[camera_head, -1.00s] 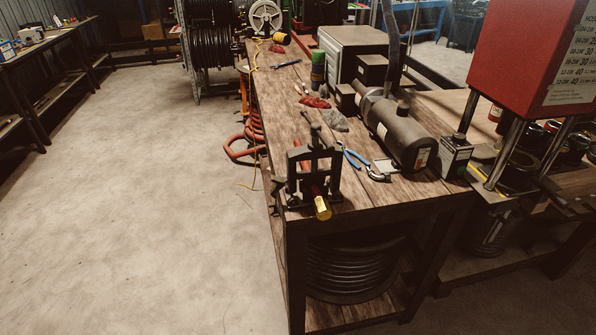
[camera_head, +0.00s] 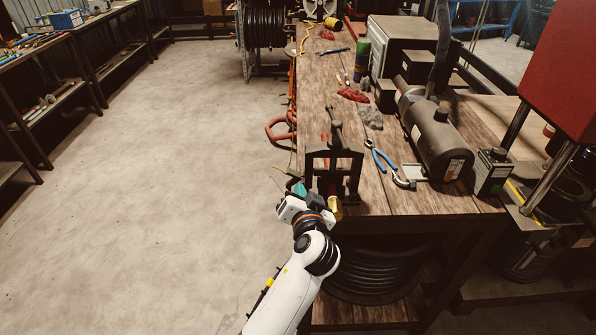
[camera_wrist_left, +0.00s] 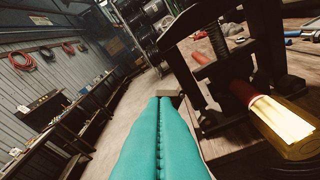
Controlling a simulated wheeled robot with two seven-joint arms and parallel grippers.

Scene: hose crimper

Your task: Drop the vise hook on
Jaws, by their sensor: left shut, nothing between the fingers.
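The black vise (camera_head: 359,165) stands upright on the near left corner of the workbench; it also shows large in the left wrist view (camera_wrist_left: 181,62). A hose end with a red section (camera_wrist_left: 243,92) and a brass fitting (camera_wrist_left: 285,120) lies through the vise; the fitting (camera_head: 336,208) sticks out at the near side. My left gripper (camera_head: 299,188) is beside the vise's lower left side. In the left wrist view its teal fingers (camera_wrist_left: 160,102) are shut together and empty, apart from the fitting. I cannot clearly pick out the vise hook. My right gripper is not in view.
The workbench (camera_head: 405,195) holds blue-handled pliers (camera_head: 378,158), red and grey rags, and a dark cylindrical motor (camera_head: 440,143) to the right of the vise. A red-topped machine (camera_head: 570,70) stands at the far right. The floor left of the bench is open.

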